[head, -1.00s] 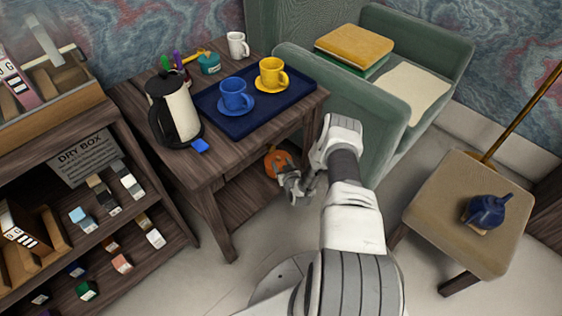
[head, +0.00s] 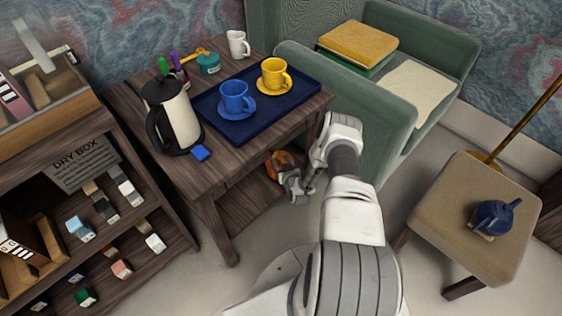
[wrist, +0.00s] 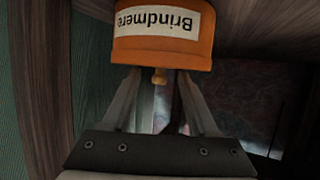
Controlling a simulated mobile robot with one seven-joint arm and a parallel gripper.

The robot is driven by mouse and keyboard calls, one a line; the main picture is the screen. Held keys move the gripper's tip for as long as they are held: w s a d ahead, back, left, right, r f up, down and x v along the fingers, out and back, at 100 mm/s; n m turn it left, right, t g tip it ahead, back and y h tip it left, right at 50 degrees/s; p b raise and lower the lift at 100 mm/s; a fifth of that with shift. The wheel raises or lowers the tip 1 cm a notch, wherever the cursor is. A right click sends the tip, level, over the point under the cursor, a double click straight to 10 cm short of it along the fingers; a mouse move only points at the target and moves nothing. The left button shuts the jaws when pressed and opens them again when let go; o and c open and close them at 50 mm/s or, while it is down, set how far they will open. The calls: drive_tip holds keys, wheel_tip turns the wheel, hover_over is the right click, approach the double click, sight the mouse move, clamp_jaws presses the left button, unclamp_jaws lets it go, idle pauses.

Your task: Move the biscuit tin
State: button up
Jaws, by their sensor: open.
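The biscuit tin is likely the orange tin (head: 279,163) under the desk, above its lower shelf, partly hidden by the desk edge and my gripper. In the wrist view the orange tin (wrist: 163,48) shows a pale label reading "Brindmere" upside down. My gripper (wrist: 160,78) is open, with its two fingers reaching up to the tin's near edge. I cannot tell whether they touch it. In the head view my gripper (head: 293,186) is beside the tin, low under the desk's right side.
The desk (head: 180,88) carries a blue tray (head: 238,128) with blue and yellow cups, and a black-and-cream jug (head: 171,115). A green armchair (head: 390,130) stands close right of my arm. A stool (head: 480,250) holds a dark blue teapot (head: 493,215). Shelves stand left.

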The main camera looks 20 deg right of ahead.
drive_tip(key=shift+s+f, duration=0.1)
drive_tip(key=shift+s, duration=0.05)
clamp_jaws()
drive_tip(key=shift+a, duration=0.2)
